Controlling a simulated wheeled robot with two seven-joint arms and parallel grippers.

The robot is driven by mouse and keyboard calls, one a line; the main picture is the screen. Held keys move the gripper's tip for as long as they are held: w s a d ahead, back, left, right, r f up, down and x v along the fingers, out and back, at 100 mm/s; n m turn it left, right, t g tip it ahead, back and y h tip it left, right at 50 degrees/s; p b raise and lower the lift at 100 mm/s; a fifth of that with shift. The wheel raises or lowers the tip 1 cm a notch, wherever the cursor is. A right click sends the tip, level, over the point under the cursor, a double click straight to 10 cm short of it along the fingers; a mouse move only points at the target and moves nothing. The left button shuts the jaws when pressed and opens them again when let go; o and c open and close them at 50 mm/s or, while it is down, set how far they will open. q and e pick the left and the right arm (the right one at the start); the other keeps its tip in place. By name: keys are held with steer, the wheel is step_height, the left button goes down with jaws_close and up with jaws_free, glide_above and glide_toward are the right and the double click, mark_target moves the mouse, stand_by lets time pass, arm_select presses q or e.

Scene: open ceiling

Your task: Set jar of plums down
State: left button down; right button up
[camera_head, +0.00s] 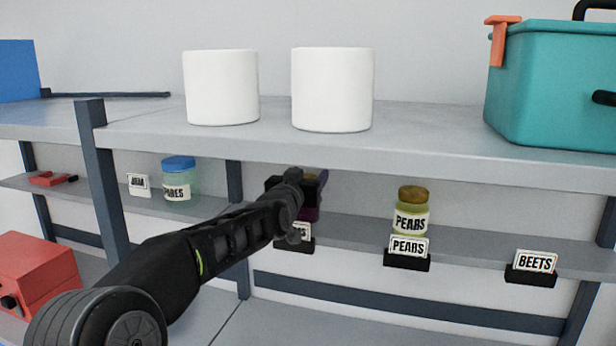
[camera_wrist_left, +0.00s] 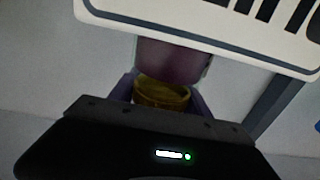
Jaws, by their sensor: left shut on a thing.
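My left gripper (camera_head: 300,190) reaches from the lower left onto the middle shelf, under the upper shelf. It is shut on the jar of plums (camera_head: 311,214), a dark purple jar mostly hidden behind the gripper in the head view. In the left wrist view the jar (camera_wrist_left: 172,62) shows its purple body and a yellowish lid (camera_wrist_left: 160,93) between the fingers. The jar is above or just behind a small label stand (camera_head: 297,238) whose text is partly covered. I cannot tell whether the jar touches the shelf. My right gripper is not in view.
A jar of pears (camera_head: 411,212) stands behind the PEARS label (camera_head: 408,248), right of my gripper. The BEETS label (camera_head: 534,264) has bare shelf behind it. A blue-lidded jar (camera_head: 180,180) stands left. White rolls (camera_head: 332,90) and a teal box (camera_head: 555,85) rest on the upper shelf.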

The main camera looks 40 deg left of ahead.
arm_select(q)
steer(key=shift+c, duration=2.4)
jaws_free()
steer(key=shift+f, duration=0.1)
steer(key=shift+r, duration=0.2)
steer(key=shift+s+d+f, duration=0.1)
steer(key=shift+s, duration=0.2)
steer(key=b+v, duration=0.3)
steer(key=v, duration=0.8)
steer(key=shift+s, duration=0.15)
